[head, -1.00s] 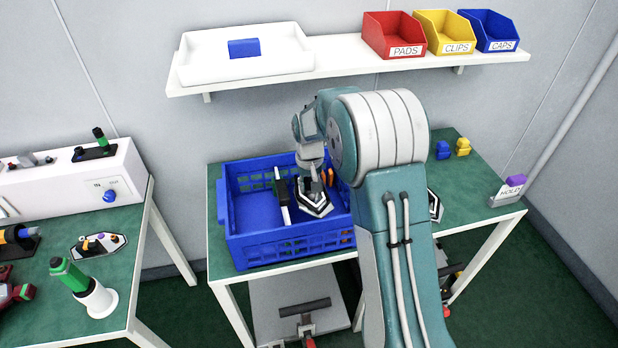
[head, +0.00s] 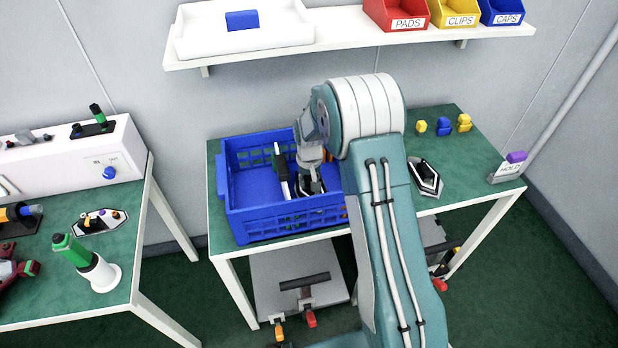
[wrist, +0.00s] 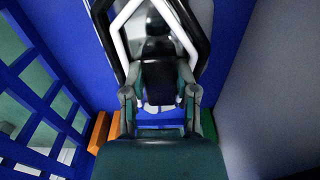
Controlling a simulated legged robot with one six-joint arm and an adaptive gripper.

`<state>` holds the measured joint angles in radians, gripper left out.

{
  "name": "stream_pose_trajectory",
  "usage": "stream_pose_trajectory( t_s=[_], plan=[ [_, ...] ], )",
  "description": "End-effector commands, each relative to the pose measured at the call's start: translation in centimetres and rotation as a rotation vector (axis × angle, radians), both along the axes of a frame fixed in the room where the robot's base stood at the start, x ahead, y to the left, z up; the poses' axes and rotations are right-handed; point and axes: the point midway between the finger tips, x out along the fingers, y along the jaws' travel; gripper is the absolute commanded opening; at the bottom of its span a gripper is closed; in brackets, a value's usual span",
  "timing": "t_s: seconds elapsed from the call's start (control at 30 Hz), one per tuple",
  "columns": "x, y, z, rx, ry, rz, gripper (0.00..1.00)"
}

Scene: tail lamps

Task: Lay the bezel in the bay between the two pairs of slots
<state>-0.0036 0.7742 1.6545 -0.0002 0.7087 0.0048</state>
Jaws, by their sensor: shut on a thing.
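The bezel, a black and white angular frame (wrist: 150,35), is in my gripper (wrist: 160,98) in the wrist view, with blue crate surface beyond it. In the head view my gripper (head: 311,180) reaches down inside the blue crate (head: 285,222), in its right part. There the held bezel (head: 300,189) is mostly hidden by my gripper and the crate's front wall. A thin upright panel (head: 281,172) with a white edge and green and black parts stands left of it. Orange blocks (wrist: 100,130) and a green piece (wrist: 208,125) flank my fingers in the wrist view. I cannot tell whether the bezel touches the floor.
A similar black and white part (head: 426,178) lies on the green table right of my arm. Small yellow and blue pieces (head: 443,127) stand behind it. A shelf (head: 340,54) with a white tray and labelled bins hangs above. The crate's left part looks free.

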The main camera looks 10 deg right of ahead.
Motion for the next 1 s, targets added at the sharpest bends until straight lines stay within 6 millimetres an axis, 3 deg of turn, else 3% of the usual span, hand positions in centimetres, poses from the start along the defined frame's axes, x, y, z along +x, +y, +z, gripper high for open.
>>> stream_pose_trajectory(
  t_s=[0.23, 0.27, 0.33, 0.37, 0.77, 1.0],
  plan=[
    [0.0, 0.0, -0.1, 0.0, 0.0, 0.0, 0.0],
    [0.0, 0.0, -0.1, 0.0, 0.0, 0.0, 0.43],
    [0.0, 0.0, -0.1, 0.0, 0.0, 0.0, 0.74],
    [0.0, 0.0, -0.1, 0.0, 0.0, 0.0, 0.79],
    [0.0, 0.0, 0.1, 0.0, -0.001, 0.0, 0.79],
    [0.1, 0.0, 3.6, 0.0, -0.004, 0.0, 0.79]
  ],
)
